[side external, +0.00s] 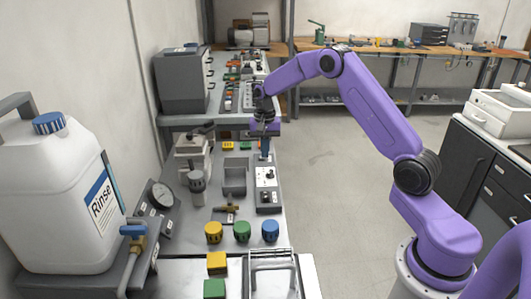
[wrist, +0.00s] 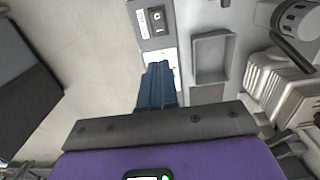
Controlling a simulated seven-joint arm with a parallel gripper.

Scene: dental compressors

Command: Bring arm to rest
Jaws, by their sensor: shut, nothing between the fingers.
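My gripper (side external: 265,152) is at the end of my purple arm, above the far end of a grey control panel (side external: 267,185) on the bench. Its blue fingers point down and are together with nothing between them. In the wrist view the shut fingers (wrist: 158,85) sit over the panel (wrist: 155,22), whose switch and label show beyond them. Whether the fingertips touch the panel cannot be told.
A grey open tray (side external: 234,178) lies left of the panel. Yellow, green and blue knobs (side external: 242,231) stand nearer the camera. A large white Rinse jug (side external: 60,190) stands at the left. The floor (side external: 335,200) right of the bench is clear.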

